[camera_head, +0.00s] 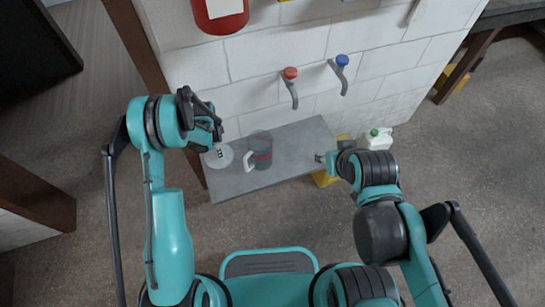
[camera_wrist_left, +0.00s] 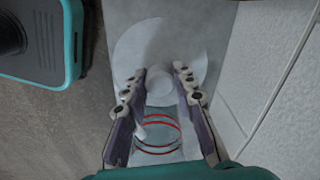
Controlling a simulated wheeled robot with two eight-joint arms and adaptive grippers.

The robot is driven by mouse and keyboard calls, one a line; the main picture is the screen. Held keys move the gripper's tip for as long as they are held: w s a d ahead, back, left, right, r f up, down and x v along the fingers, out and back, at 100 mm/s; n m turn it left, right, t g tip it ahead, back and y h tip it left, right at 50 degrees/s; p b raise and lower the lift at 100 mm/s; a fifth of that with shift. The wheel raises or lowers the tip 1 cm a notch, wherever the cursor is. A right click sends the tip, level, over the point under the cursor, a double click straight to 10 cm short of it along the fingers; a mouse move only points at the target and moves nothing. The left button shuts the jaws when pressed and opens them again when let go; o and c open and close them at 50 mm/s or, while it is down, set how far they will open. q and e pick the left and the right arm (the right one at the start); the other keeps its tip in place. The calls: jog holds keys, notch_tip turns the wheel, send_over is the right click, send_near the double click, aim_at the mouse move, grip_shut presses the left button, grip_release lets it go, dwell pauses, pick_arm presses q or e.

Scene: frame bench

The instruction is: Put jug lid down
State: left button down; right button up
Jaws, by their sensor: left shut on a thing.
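The jug lid (camera_head: 217,157) is a pale round disc at the left end of the grey bench; in the left wrist view the lid (camera_wrist_left: 187,38) lies beyond the fingertips, its round knob between them. I cannot tell whether the lid touches the bench. The clear jug (camera_head: 262,151), with red rings and a white handle, stands upright just right of the lid. My right gripper (camera_head: 325,158) is at the bench's right edge, too small to read.
The grey bench (camera_head: 297,150) is bare right of the jug. A red-handled tap (camera_head: 290,75) and a blue-handled tap (camera_head: 341,63) stick out from the white block wall above. A white bottle (camera_head: 376,139) with a green cap stands right of the bench.

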pick_arm(q)
jog(key=f+m+b, duration=0.1)
jog(key=f, duration=0.4)
jog(key=f+m+b, duration=0.1)
jog(key=f+b, duration=0.1)
jog(key=f, duration=0.3)
jog(key=w+f+m+b, duration=0.1)
jog(key=f, duration=0.5)
jog(key=shift+w, duration=0.1)
jog(key=shift+r, duration=0.15)
jog(key=c, duration=1.2)
grip_release()
